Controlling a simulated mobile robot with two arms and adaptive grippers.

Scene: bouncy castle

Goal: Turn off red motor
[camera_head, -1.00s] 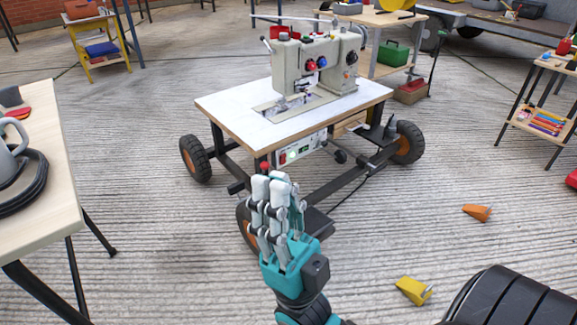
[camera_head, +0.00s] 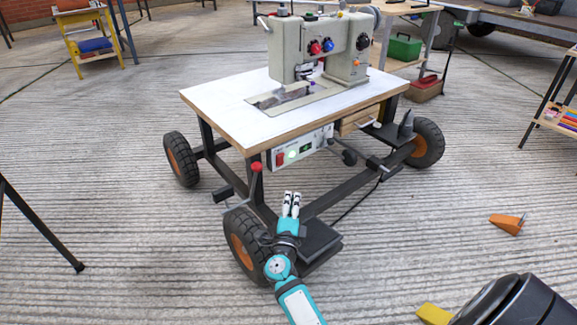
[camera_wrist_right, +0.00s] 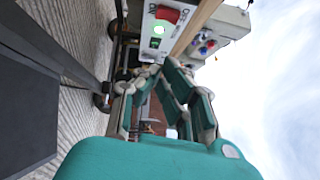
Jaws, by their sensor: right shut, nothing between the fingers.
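A white control box (camera_head: 318,139) is fixed under the front edge of the sewing machine table (camera_head: 222,95). It carries a red switch (camera_head: 280,158) and a pale green round light (camera_head: 293,155). In the right wrist view the red switch (camera_wrist_right: 167,14) shows beside lettering like OFF and ON, with the lit light (camera_wrist_right: 159,30) below it. My right gripper (camera_head: 291,194) is shut and empty, below and in front of the box, apart from it. Its fingers (camera_wrist_right: 158,72) point towards the box. My left gripper is out of view.
A sewing machine (camera_head: 318,50) stands on the tabletop. A red-knobbed lever (camera_head: 256,167) rises left of the box. The front wheel (camera_head: 242,248) and black frame are close to my right arm. An orange wedge (camera_head: 507,223) lies on open floor at right.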

